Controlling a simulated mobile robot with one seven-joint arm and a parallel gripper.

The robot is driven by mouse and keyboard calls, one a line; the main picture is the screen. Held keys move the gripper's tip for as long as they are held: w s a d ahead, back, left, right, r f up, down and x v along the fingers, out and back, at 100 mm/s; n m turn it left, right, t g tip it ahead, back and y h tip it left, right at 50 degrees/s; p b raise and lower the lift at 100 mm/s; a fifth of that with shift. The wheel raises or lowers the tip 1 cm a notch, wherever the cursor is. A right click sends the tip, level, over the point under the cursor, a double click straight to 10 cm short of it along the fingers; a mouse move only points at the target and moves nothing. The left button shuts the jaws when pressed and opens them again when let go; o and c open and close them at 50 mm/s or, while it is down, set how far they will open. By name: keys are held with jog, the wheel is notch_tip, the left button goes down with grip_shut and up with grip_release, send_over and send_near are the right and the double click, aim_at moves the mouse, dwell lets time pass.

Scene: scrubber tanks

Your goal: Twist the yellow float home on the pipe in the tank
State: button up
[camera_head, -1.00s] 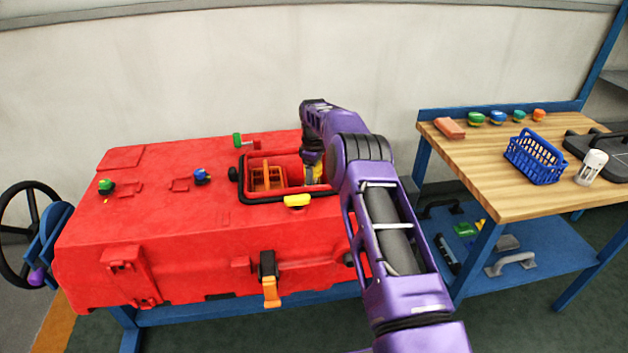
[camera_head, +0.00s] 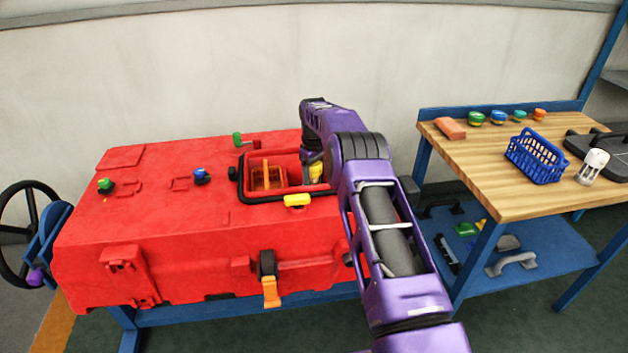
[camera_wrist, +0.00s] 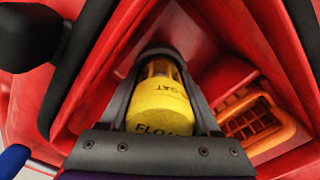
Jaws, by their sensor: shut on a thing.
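The yellow float (camera_wrist: 158,105) is a round piece with "FLOAT" lettering; it sits between my gripper's fingers in the wrist view. My gripper (camera_wrist: 160,60) is shut on it, inside the open hatch of the red tank (camera_head: 110,235). In the head view only a small yellow part of the float (camera_head: 316,172) shows beside my arm. An orange cage-like piece shows just beyond the float. The pipe cannot be made out, and how far the float sits on it is hidden.
An orange basket (camera_wrist: 250,118) stands in the hatch beside the float. A black-edged rim (camera_head: 262,202) surrounds the opening, with a yellow latch (camera_head: 297,200) at its front. A wooden bench (camera_head: 500,190) with a blue basket (camera_head: 536,158) stands at the right.

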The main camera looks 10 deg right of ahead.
jog(key=shift+m, duration=0.5)
jog(key=shift+m, duration=1.3)
jog(key=shift+m, duration=0.7)
jog(key=shift+a+m, duration=0.1)
jog(key=shift+m, duration=0.5)
jog(key=shift+m, duration=1.3)
jog(key=shift+f+b, duration=0.2)
jog(key=shift+b, duration=0.15)
